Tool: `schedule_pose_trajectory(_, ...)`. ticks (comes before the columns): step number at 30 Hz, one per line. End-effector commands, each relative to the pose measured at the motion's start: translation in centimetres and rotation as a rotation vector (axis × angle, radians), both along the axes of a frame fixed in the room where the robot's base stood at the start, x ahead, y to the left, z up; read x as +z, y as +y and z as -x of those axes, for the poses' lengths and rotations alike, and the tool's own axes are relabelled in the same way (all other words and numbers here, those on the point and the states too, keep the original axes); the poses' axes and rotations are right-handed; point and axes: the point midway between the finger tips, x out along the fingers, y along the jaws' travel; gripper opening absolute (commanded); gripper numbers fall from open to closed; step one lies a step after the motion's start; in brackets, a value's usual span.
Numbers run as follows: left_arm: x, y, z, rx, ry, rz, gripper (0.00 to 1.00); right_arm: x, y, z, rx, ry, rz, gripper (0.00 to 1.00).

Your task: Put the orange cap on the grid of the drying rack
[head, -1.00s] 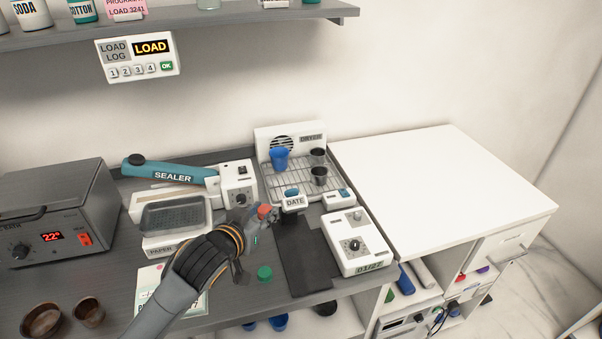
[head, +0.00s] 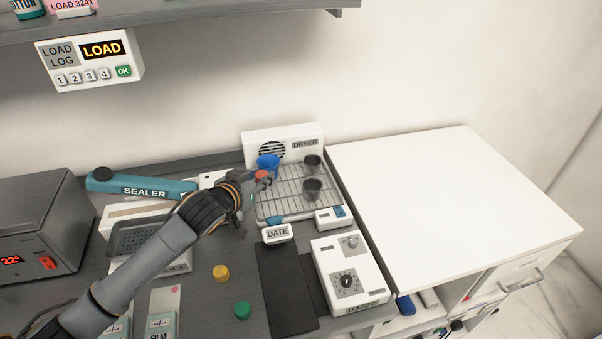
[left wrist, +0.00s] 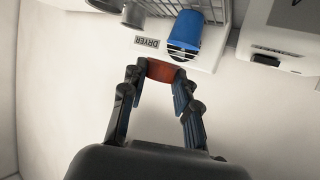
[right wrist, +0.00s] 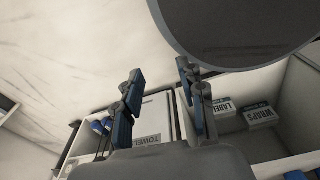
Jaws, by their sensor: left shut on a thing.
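The orange cap (head: 261,175) is held between the fingertips of my left gripper (head: 264,178), above the left back part of the drying rack. It also shows as a red-orange piece in the left wrist view (left wrist: 161,70). The rack's wire grid (head: 285,203) sits in front of the dryer panel (head: 307,144). A blue cup (head: 268,161) is right by the cap; whether they touch I cannot tell. Two dark metal cups (head: 312,188) stand on the grid's right side. My right gripper (right wrist: 160,70) is open and empty, away from the counter top.
A yellow cap (head: 221,273) and a green cap (head: 243,310) lie on the counter. The sealer (head: 145,188) is left of the rack. The DATE block (head: 277,234) and a white dial box (head: 348,279) stand in front. The front middle of the grid is bare.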

Motion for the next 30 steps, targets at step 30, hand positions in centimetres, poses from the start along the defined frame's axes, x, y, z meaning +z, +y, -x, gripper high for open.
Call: schedule_pose_trajectory(30,-10.1,0.1,0.1,0.001,0.0,0.0,0.13,1.4,0.4,-0.5,0.0,-0.01,-0.006,0.4)
